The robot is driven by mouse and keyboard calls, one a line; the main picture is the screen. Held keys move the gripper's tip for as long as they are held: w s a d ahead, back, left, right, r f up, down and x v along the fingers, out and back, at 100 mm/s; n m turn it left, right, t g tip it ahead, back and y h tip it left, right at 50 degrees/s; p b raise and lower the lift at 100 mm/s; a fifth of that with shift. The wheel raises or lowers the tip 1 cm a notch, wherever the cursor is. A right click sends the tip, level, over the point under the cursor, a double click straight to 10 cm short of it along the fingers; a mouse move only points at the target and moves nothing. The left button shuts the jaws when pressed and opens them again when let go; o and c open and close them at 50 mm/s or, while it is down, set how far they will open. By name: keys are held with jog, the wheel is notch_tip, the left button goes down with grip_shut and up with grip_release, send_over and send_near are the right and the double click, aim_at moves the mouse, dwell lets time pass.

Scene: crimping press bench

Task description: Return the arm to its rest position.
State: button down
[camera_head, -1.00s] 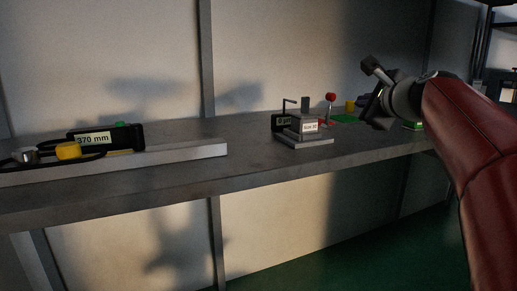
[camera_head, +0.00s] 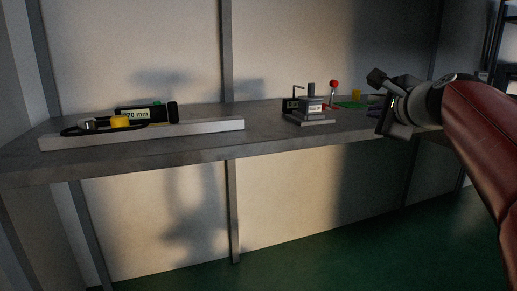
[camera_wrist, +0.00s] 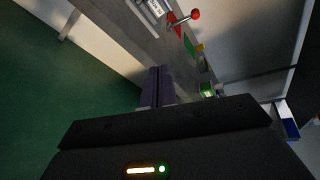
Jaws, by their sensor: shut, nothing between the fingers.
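My red arm is at the right of the head view, with its dark and grey end (camera_head: 392,118) in front of the bench's right part. In the wrist view my gripper (camera_wrist: 155,70) has its two dark fingers side by side, shut and empty. The fingers point toward the bench edge and touch nothing that I can see. In the head view the fingertips are hard to make out against the dark wrist parts.
The grey bench (camera_head: 190,148) runs along the wall. Green floor (camera_head: 330,255) is open in front.

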jog(key=s+a+f+n+g, duration=0.3)
jog(key=s+f+n, duration=0.4)
jog(key=s+f, duration=0.2)
jog(key=s+a+f+n+g+h, duration=0.1)
jog(key=s+a+f+n+g, duration=0.2)
jog(key=s+f+n, duration=0.4)
jog(key=s+a+f+n+g, duration=0.3)
jog(key=s+f+n, duration=0.3)
jog(key=s+f, duration=0.5)
notch_tip(320, 180, down, 4)
jog(key=shift+a+n+h, duration=0.3)
jog(key=shift+n, duration=0.1)
jog(key=shift+r, duration=0.1)
